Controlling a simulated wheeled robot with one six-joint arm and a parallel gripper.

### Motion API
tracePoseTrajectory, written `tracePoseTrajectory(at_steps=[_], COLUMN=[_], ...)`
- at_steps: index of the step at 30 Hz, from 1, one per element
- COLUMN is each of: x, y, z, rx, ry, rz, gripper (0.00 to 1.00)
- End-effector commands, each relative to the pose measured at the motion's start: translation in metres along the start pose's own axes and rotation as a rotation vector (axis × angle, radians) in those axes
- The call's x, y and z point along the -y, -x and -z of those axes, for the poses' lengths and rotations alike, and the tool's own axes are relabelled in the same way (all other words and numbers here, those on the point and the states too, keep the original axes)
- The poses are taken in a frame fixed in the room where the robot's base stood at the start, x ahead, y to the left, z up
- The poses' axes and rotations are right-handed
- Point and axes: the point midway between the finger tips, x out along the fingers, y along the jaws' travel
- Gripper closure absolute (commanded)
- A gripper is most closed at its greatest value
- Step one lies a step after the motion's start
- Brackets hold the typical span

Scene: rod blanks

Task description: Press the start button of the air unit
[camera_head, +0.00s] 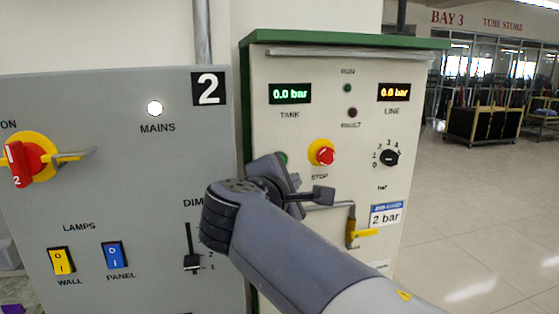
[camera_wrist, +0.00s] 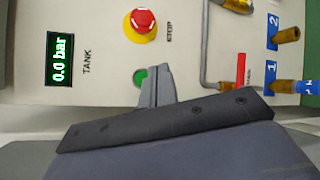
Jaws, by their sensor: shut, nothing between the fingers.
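The air unit (camera_head: 330,75) is a cream cabinet with a green top. Its green start button (camera_wrist: 139,77) shows in the wrist view, partly covered by my fingers; in the head view only a sliver of the button (camera_head: 283,158) shows beside my gripper. My gripper (camera_wrist: 158,72) is shut and empty, with its fingertips right at the button's edge. I cannot tell whether they touch it. The red stop button (camera_head: 322,152) on a yellow ring sits to the right of the green one. The tank display (camera_head: 290,94) reads 0.0 bar.
The line display (camera_head: 394,92) reads 0.0 bar, and the run lamp (camera_head: 348,88) looks dark.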

Motion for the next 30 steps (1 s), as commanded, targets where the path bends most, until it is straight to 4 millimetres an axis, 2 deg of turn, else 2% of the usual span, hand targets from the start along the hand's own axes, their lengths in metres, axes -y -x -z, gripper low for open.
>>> tracePoseTrajectory(at_steps=[9, 15, 30], x=[-0.02, -0.029, -0.031], y=[-0.037, -0.053, -0.06], z=[0.018, 0.027, 0.032], rx=[0.002, 0.002, 0.0], ry=[0.001, 0.001, -0.001], rz=[0.003, 0.002, 0.001], gripper=[1.0, 1.0, 1.0])
